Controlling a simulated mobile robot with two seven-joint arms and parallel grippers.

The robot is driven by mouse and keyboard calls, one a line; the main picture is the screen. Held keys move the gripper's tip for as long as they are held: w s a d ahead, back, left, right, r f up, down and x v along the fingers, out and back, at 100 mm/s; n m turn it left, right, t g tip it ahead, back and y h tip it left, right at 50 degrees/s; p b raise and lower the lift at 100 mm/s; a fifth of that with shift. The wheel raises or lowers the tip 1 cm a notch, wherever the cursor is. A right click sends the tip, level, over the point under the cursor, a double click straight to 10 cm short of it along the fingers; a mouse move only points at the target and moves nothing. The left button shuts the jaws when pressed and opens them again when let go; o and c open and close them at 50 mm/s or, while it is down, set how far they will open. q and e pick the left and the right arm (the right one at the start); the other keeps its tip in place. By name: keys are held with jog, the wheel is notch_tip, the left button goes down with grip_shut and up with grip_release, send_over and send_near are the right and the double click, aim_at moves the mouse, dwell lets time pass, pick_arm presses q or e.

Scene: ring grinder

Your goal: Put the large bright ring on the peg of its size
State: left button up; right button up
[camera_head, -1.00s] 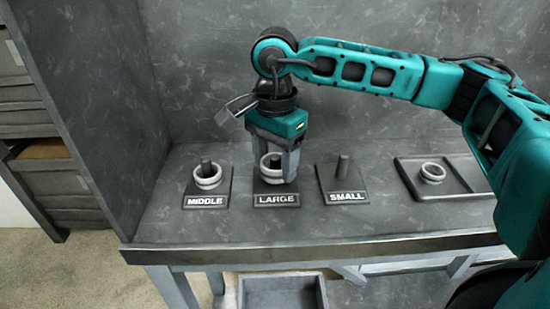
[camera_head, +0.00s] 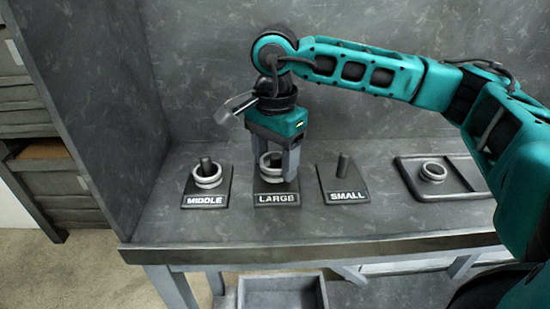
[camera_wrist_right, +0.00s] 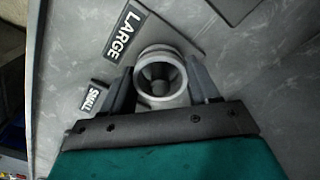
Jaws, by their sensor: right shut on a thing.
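The large bright ring (camera_head: 270,175) is at the board labelled LARGE (camera_head: 277,199), partly hidden by my fingers in the head view. My right gripper (camera_head: 277,172) points down and is shut on it. In the right wrist view, the ring (camera_wrist_right: 161,76) sits between the two fingers (camera_wrist_right: 160,88), with a dark round shape inside its opening. It appears to be around the large peg, but I cannot tell how far down it sits. My left gripper is not in view.
The MIDDLE board (camera_head: 206,201) at left has a bright ring (camera_head: 207,178) around its peg. The SMALL board (camera_head: 346,196) at right has a bare peg (camera_head: 342,167). A dark tray (camera_head: 464,180) further right holds a small ring (camera_head: 433,171). The bench front is clear.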

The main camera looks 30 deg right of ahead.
jog(key=shift+f+b, duration=0.55)
jog(key=shift+f, duration=0.05)
jog(key=o, duration=0.9)
